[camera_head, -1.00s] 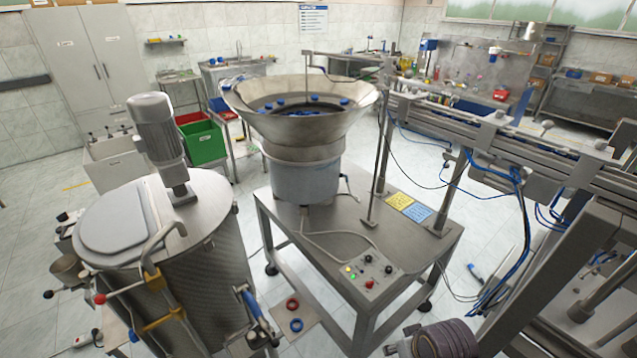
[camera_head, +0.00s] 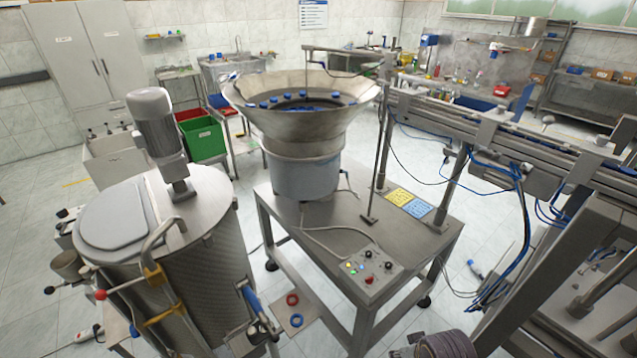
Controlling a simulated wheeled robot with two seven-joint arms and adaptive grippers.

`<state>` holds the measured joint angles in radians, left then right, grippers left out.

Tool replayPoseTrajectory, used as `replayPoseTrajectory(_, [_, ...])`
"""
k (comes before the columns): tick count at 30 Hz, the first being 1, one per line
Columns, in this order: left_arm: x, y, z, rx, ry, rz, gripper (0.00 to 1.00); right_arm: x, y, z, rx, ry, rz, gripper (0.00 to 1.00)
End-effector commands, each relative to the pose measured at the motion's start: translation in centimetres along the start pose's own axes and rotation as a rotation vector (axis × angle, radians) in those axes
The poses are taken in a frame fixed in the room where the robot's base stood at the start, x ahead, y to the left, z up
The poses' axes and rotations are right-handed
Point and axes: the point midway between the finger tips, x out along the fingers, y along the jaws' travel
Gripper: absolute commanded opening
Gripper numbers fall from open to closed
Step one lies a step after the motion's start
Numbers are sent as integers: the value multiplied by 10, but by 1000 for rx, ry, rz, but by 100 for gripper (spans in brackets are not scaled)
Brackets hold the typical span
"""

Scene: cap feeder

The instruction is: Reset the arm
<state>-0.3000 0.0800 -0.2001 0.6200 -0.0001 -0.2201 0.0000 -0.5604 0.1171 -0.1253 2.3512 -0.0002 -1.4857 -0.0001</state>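Neither of my grippers shows in the head view, and I cannot make out either arm. The cap feeder is a wide metal bowl (camera_head: 305,133) on a light grey drum (camera_head: 303,178), standing on a steel table (camera_head: 325,218). Blue caps (camera_head: 302,95) lie in the bowl and along its inner ledge. A control panel (camera_head: 369,270) with small lit lamps and knobs sits at the table's front edge.
A large steel tank (camera_head: 205,275) with a motor (camera_head: 158,125) stands on the left. A conveyor (camera_head: 500,125) with blue hoses runs along the right. Green (camera_head: 203,140) and red bins are behind. A dark ribbed part (camera_head: 448,345) shows at the bottom edge.

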Motion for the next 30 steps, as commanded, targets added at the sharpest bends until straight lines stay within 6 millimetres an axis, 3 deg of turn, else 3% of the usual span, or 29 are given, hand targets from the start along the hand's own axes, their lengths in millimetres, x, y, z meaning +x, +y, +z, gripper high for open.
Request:
replayPoseTrajectory(5, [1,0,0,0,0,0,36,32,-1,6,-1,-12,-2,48])
replayPoseTrajectory(14, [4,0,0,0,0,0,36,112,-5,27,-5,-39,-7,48])
replayPoseTrajectory(30, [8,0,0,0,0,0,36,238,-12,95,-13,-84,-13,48])
